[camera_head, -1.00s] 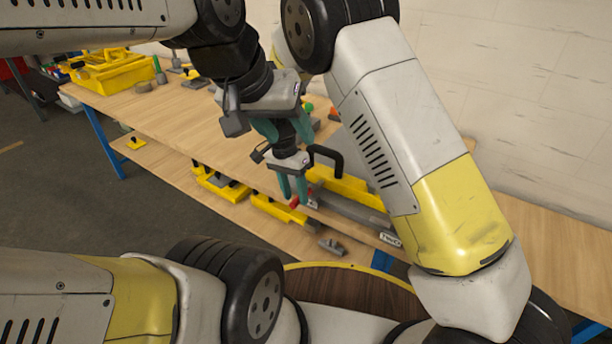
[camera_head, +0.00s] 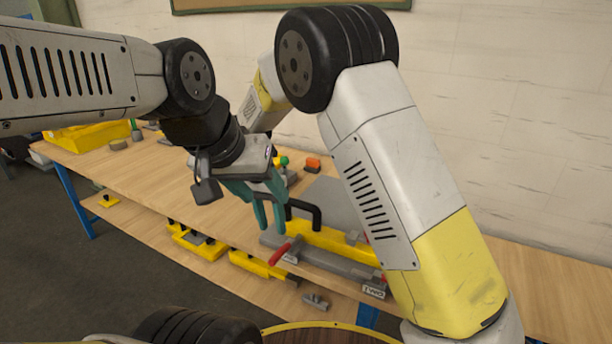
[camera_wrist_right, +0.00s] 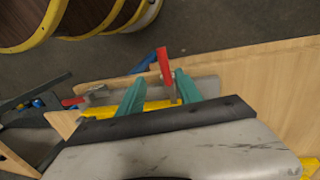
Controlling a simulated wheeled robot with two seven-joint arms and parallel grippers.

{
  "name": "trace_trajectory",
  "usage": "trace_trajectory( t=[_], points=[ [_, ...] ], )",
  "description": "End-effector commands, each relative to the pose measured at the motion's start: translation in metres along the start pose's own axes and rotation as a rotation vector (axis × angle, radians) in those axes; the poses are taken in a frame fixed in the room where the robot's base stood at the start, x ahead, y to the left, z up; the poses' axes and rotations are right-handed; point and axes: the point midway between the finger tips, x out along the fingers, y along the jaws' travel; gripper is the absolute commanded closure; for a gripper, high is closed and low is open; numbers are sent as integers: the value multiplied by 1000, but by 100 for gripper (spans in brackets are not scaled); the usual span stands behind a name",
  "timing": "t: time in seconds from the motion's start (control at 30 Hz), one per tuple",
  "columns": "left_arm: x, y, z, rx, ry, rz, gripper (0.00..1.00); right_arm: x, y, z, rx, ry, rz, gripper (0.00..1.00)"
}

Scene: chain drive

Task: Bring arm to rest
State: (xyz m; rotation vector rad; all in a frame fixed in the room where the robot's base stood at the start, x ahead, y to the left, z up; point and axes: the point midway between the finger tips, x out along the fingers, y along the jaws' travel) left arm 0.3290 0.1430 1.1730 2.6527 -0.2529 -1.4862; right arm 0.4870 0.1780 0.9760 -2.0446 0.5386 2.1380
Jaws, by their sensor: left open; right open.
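My left gripper (camera_head: 257,190) comes in from the upper left in the head view. Its teal fingers are apart, with nothing seen between them, and it hangs above the bench. My right gripper (camera_head: 272,224) is mostly hidden behind it; its teal fingertips show just below, above a red clamp handle (camera_head: 280,253). In the right wrist view, the right fingers (camera_wrist_right: 160,90) are apart and the red handle (camera_wrist_right: 163,66) stands between or beyond them; I cannot tell if they touch. The handle belongs to a grey and yellow fixture (camera_head: 325,244) at the bench's front edge.
The wooden bench (camera_head: 150,185) runs along the pale wall, with yellow holders (camera_head: 257,264) on its lower shelf. A yellow tray (camera_head: 95,136) stands at the far left. A black handle (camera_head: 305,208) rises near the fixture. A round wooden top (camera_head: 315,334) lies at the bottom.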

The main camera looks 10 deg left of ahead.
Motion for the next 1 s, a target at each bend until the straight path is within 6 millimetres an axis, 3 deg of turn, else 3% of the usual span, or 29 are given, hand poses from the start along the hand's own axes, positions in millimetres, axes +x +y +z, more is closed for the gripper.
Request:
trace_trajectory(
  t=[0.23,0.5,0.8,1.0],
  points=[
    [0,0,0,0,0,0,49,-71,90,-33,-60,-16,-191,59],
    [0,0,0,0,0,0,49,-126,205,-36,-161,83,-380,59],
    [0,0,0,0,0,0,49,-148,317,-2,-267,320,-479,59],
    [0,0,0,0,0,0,49,-142,363,27,-324,477,-461,59]
  ],
)
